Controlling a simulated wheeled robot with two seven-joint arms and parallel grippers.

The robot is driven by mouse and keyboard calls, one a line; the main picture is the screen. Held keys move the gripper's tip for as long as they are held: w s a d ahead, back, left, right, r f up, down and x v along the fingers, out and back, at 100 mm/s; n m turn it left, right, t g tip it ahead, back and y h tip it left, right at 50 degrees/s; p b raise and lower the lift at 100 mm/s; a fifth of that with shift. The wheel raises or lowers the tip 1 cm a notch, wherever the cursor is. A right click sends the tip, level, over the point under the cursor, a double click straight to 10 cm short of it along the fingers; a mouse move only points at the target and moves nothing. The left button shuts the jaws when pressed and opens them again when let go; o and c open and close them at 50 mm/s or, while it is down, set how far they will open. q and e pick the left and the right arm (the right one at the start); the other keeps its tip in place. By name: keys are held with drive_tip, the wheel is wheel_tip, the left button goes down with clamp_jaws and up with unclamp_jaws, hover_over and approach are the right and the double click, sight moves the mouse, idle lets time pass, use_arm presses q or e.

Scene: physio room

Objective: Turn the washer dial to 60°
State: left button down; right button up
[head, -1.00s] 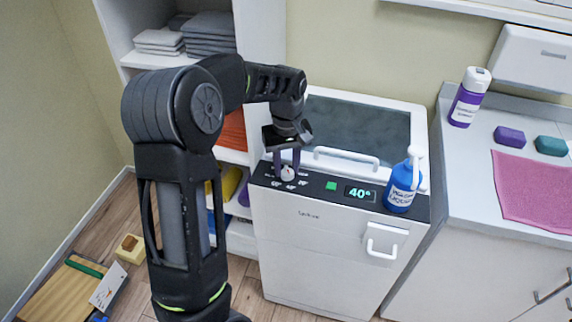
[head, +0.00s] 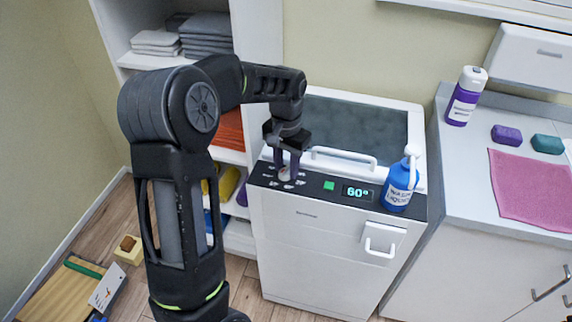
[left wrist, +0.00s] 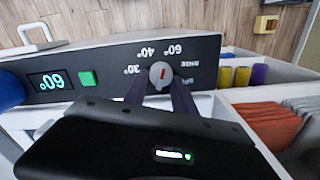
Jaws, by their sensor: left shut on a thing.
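The white washer (head: 320,245) has a black top panel with a display (head: 357,192) that reads 60°. The dial (head: 285,174) is a small round light knob at the left of the panel. In the left wrist view the dial (left wrist: 161,74) carries a red mark, and labels for 30°, 40° and 60° stand around it. My left gripper (head: 287,172) reaches down from above and is shut on the dial, one purple finger on each side. The fingers (left wrist: 162,92) also show in the left wrist view. My right gripper is not in view.
A blue spray bottle (head: 399,185) stands on the panel's right end. A green button (head: 329,185) lies between dial and display. A shelf with folded towels (head: 205,38) is behind my left arm. A counter at right holds a purple bottle (head: 465,97) and a pink towel (head: 530,185).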

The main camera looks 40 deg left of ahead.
sight(287, 167)
use_arm(q)
drive_tip(key=shift+m, duration=0.5)
drive_tip(key=c, duration=1)
unclamp_jaws()
drive_tip(key=shift+c, duration=0.2)
drive_tip(key=shift+r, duration=0.1)
wheel_tip(287, 167, up, 8)
drive_tip(key=shift+f, duration=0.15)
